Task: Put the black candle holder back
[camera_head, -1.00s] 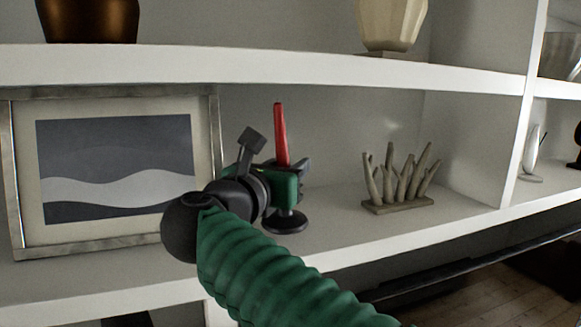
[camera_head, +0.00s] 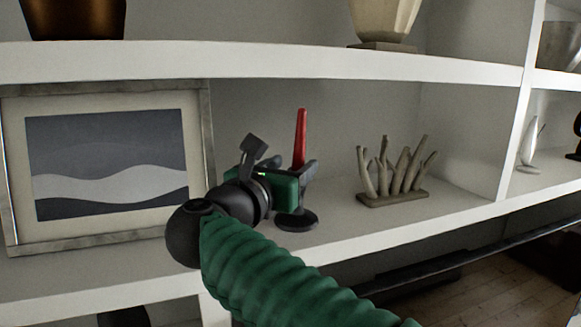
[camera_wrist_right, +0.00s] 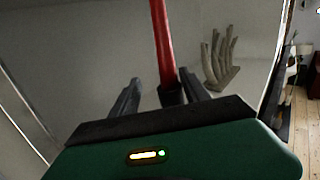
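The black candle holder (camera_head: 296,221) carries a red candle (camera_head: 300,140). It is nearly upright over the middle shelf, between the framed picture and the coral-like ornament. Its round base looks to be at the shelf surface; I cannot tell if it touches. My right gripper (camera_head: 300,174), green and black, is around the holder's stem, which is partly hidden. In the right wrist view, the fingers (camera_wrist_right: 160,95) are apart, with the holder's dark cup (camera_wrist_right: 172,95) between them, nearer the right finger, and a gap at the left finger. My left gripper is not in view.
A framed picture (camera_head: 108,165) leans at the left. A grey coral-like ornament (camera_head: 395,180) stands at the right. The upper shelf (camera_head: 280,63) runs above, carrying a brown vase (camera_head: 75,18) and a cream vase (camera_head: 383,20). A vertical divider (camera_head: 517,130) closes the bay on the right.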

